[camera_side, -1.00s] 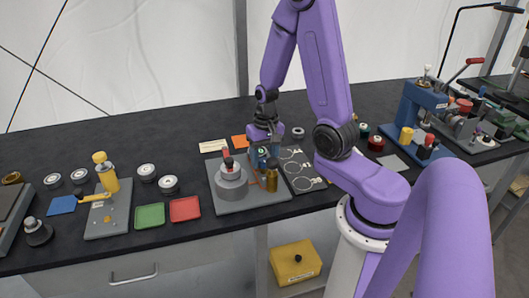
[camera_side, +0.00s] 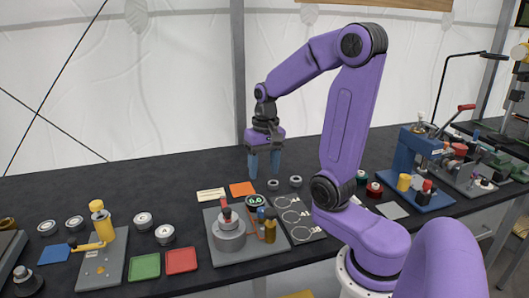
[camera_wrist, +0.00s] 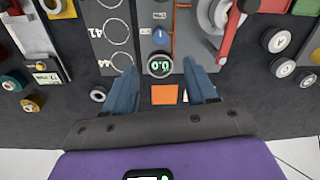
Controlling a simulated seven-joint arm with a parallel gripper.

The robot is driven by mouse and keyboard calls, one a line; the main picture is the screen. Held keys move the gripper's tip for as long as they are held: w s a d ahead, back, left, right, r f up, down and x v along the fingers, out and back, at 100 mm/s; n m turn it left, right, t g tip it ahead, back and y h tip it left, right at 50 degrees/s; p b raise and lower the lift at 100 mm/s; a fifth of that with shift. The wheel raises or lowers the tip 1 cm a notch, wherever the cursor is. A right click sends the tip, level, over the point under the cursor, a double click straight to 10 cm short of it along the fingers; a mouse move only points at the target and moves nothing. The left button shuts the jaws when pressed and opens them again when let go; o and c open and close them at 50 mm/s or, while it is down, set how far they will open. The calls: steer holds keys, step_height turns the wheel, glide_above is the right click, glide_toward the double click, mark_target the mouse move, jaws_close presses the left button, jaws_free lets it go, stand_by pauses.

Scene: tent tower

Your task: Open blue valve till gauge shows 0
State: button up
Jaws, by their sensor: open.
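The round gauge (camera_side: 255,200) with green digits stands on the grey plate and appears to read 0.0. The gauge also shows upside down in the wrist view (camera_wrist: 159,66), its digits looking like 0.0. The blue valve knob (camera_wrist: 161,38) is just beyond the gauge in the wrist view, with a pale pointer mark on it. In the side view the knob is small and hard to make out. My gripper (camera_side: 264,174) is open and empty, pointing down, raised above the bench behind the gauge. Its blue fingers (camera_wrist: 160,88) are apart and touch nothing.
The grey plate (camera_side: 233,255) also carries a grey cylinder (camera_side: 229,236) with a red-topped post and a brass cylinder (camera_side: 270,230). An orange card (camera_side: 242,189) lies behind it. A dark panel with white rings (camera_side: 300,237) is to the right. The bench behind is mostly clear.

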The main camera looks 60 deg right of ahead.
steer(key=shift+s+r, duration=0.1)
steer(key=shift+r, duration=2.05)
steer(key=s+a+f+n, duration=0.3)
steer(key=a+n, duration=0.6)
steer(key=a, duration=0.2)
steer(key=s+a+f+n, duration=0.1)
steer(key=s+a+n, duration=0.2)
steer(key=s+n, duration=0.2)
steer(key=s+a+f+n, duration=0.1)
steer(key=s+a+n, duration=0.2)
steer(key=s+n, duration=0.2)
steer(key=s, duration=0.3)
steer(key=shift+s+f+n, duration=0.15)
steer(key=shift+n, duration=0.15)
